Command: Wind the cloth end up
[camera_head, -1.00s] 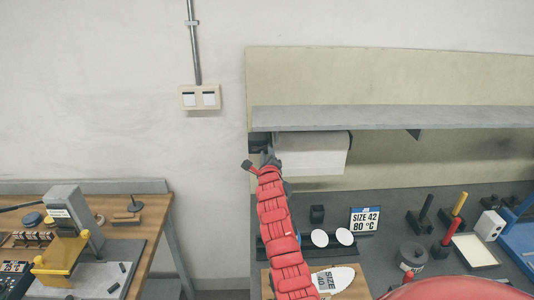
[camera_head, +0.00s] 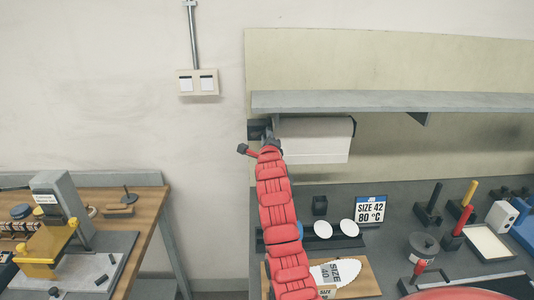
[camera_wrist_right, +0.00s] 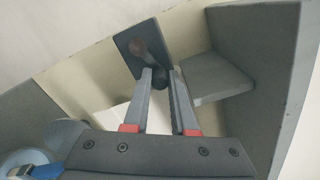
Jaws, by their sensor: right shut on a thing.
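A white cloth roll (camera_head: 310,128) hangs under the grey shelf, with its loose end (camera_head: 318,150) hanging straight down in front of the wall panel. My right gripper (camera_head: 264,146) is at the left end of the roll, partly hidden by my red arm. In the right wrist view my right gripper (camera_wrist_right: 162,72) is shut on a dark round knob (camera_wrist_right: 174,79) in front of a dark plate (camera_wrist_right: 143,47). A white strip (camera_wrist_right: 115,115), probably the cloth, shows behind the fingers. My left gripper is out of view.
The grey shelf (camera_head: 390,102) sits just above the roll. On the bench below are a size sign (camera_head: 370,209), two white discs, an insole (camera_head: 335,272) and several upright handles. A wooden side table (camera_head: 150,205) stands at the left, with an open gap between.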

